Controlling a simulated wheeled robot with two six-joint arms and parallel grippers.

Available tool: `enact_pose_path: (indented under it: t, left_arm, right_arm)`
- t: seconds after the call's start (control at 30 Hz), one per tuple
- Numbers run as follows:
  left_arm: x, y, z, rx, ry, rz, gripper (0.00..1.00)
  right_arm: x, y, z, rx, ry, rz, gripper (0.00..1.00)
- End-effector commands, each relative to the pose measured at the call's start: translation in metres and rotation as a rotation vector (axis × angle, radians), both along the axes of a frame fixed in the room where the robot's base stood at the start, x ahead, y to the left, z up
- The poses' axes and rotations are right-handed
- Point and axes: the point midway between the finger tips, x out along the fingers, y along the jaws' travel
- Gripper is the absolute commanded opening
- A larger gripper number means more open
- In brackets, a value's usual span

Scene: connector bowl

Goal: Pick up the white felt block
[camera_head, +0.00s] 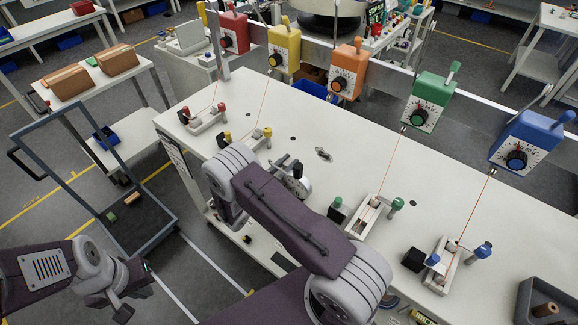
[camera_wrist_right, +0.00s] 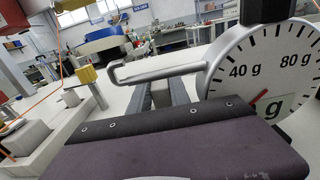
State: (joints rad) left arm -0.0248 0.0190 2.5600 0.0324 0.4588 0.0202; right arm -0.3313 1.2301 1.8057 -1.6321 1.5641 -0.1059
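I cannot single out a white felt block; several pale blocks and fixtures stand on the white bench, and none is clearly felt. In the head view the gauge (camera_head: 302,184) is beside my right wrist, and the fingers are mostly hidden. My left gripper (camera_head: 134,294) hangs at lower left over the floor, fingers apart and empty.
The white bench (camera_head: 290,135) carries several fixtures, including a green-knobbed one (camera_head: 368,215) and a blue-knobbed one (camera_head: 442,262). Red, yellow, orange, green (camera_head: 430,103) and blue (camera_head: 527,143) boxes hang above on a rail, with cords down. A grey bin (camera_head: 560,290) stands at lower right. A cart (camera_head: 150,215) is left.

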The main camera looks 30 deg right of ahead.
Motion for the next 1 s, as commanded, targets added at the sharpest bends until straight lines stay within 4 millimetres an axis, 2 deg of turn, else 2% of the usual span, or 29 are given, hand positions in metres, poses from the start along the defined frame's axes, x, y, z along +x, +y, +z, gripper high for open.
enact_pose_path:
  t: [0.07,0.4,0.6,0.77,1.0]
  left_arm:
    - [0.0,0.0,0.0,0.0,0.0,0.0,0.0]
    - [0.0,0.0,0.0,0.0,0.0,0.0,0.0]
    - [0.0,0.0,-0.004,0.0,0.0,0.0,0.0]
    - [0.0,0.0,-0.01,0.0,0.0,0.0,0.0]
    - [0.0,0.0,-0.021,0.0,0.0,0.0,0.0]
  right_arm:
    - [0.0,0.0,0.0,0.0,0.0,0.0,0.0]
    - [0.0,0.0,0.001,0.0,-0.001,0.0,0.0]
    - [-0.001,0.003,0.016,0.001,-0.003,0.002,0.0]
    - [-0.014,0.038,0.013,0.0,-0.002,0.006,0.0]
    - [-0.038,0.097,0.013,0.0,-0.002,0.007,0.0]
